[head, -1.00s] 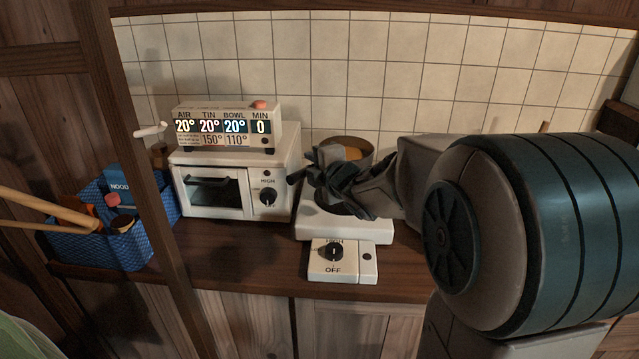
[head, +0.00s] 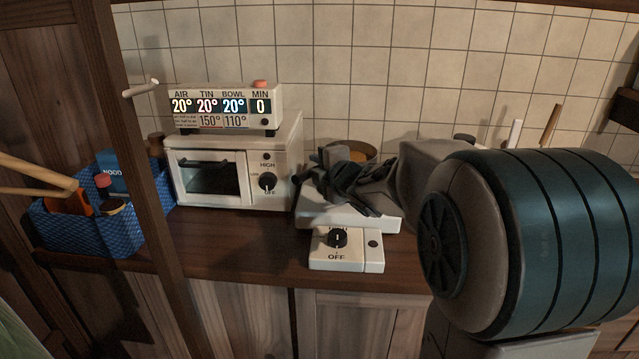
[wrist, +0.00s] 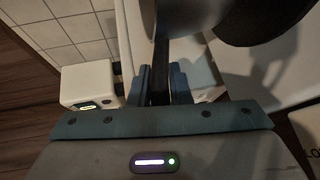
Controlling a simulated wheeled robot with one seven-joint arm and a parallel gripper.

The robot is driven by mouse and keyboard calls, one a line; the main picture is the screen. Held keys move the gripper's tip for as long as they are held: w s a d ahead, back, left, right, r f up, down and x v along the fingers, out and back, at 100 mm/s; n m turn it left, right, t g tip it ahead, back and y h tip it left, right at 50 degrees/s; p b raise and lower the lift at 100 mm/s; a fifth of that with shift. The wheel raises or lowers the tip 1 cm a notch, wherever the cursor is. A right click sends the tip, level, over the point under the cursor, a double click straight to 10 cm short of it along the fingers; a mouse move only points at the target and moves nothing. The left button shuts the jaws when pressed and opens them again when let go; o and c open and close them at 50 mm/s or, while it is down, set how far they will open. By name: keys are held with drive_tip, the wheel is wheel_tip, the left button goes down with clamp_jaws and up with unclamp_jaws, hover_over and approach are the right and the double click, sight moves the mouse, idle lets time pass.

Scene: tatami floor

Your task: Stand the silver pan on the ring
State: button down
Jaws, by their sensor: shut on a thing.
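My gripper (head: 345,182) is over the white hotplate unit (head: 385,222) in the head view. In the wrist view, its jaws (wrist: 160,92) are shut on the dark handle (wrist: 160,65) of the silver pan (wrist: 185,18). In the head view, only the far rim and brownish inside of the pan (head: 362,150) show behind my gripper. The dark round ring (wrist: 262,22) lies beside the pan in the wrist view; the head view hides it behind my gripper. I cannot tell whether the pan touches the ring.
A toaster oven (head: 210,185) stands left of the hotplate, with a display box (head: 225,107) on top. The hotplate's control box (head: 345,257) is in front, its knob near OFF. A blue basket (head: 120,232) of goods stands far left. The tiled wall (head: 340,60) rises behind.

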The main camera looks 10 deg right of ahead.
drive_tip(key=shift+f, duration=1.3)
drive_tip(key=shift+b, duration=0.3)
drive_tip(key=shift+f, duration=0.2)
drive_tip(key=c, duration=1.3)
unclamp_jaws()
drive_tip(key=shift+c, duration=0.2)
drive_tip(key=shift+r, duration=0.15)
drive_tip(key=shift+s+r, duration=0.1)
drive_tip(key=shift+s, duration=0.05)
drive_tip(key=p+v, duration=0.2)
drive_tip(key=v, duration=0.9)
drive_tip(key=shift+s+d, duration=0.1)
drive_tip(key=shift+s, duration=0.25)
